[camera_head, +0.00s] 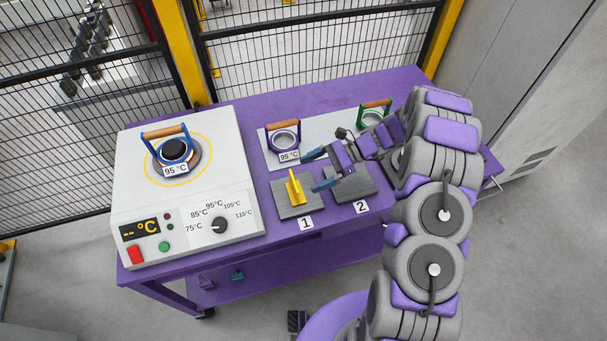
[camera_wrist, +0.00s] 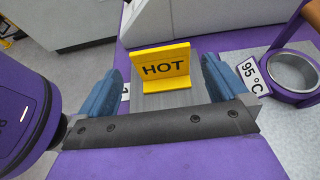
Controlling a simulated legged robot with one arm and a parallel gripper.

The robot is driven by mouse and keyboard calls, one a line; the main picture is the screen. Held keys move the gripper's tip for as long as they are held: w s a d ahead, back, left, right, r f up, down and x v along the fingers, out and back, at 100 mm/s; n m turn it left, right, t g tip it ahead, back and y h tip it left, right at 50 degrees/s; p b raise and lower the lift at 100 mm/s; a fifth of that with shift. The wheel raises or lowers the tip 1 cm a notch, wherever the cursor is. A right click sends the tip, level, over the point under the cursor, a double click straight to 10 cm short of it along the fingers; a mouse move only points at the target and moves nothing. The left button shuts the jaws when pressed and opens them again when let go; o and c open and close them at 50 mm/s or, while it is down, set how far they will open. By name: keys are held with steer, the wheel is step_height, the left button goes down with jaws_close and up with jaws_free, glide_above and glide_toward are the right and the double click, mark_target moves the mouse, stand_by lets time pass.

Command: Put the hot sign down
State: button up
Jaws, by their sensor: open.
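The yellow hot sign (camera_head: 294,189) stands upright on the grey plate (camera_head: 298,210) by label 1. In the wrist view the sign (camera_wrist: 164,67) faces me with the black word HOT readable. My gripper (camera_head: 319,170) is open, with its two blue fingers spread, just right of the sign in the head view. In the wrist view my gripper (camera_wrist: 161,88) has one finger on either side of the sign's line. The sign sits beyond the fingertips and no finger appears to touch it. My gripper holds nothing.
A white heater (camera_head: 185,190) fills the left of the purple table (camera_head: 265,108), with a blue-handled ring (camera_head: 165,135) on it. A purple ring (camera_head: 285,140) and a green ring (camera_head: 374,112) stand behind my gripper. A second grey plate (camera_head: 352,190) is by label 2.

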steer(key=p+v, duration=0.2)
steer(key=v, duration=0.6)
steer(key=s+a+r+n+g+h, duration=0.1)
steer(key=s+a+r+n+h, duration=0.2)
steer(key=s+r, duration=0.45)
steer(key=s+a+r+n+h, duration=0.1)
steer(key=s+r+n+h, duration=0.25)
steer(key=s+r, duration=0.4)
steer(key=s+d+r+n+t+h, duration=0.1)
steer(key=s+d+n+h, duration=0.1)
steer(key=s, duration=0.5)
steer(key=s+d+r+n+t+h, duration=0.1)
steer(key=s+d+r+n+h, duration=0.1)
steer(key=s, duration=0.5)
steer(key=s+d+r+n+h, duration=0.2)
steer(key=s+n, duration=0.2)
steer(key=s, duration=0.3)
steer(key=shift+t, duration=0.4)
steer(key=shift+s+n, duration=0.1)
steer(key=shift+n, duration=0.15)
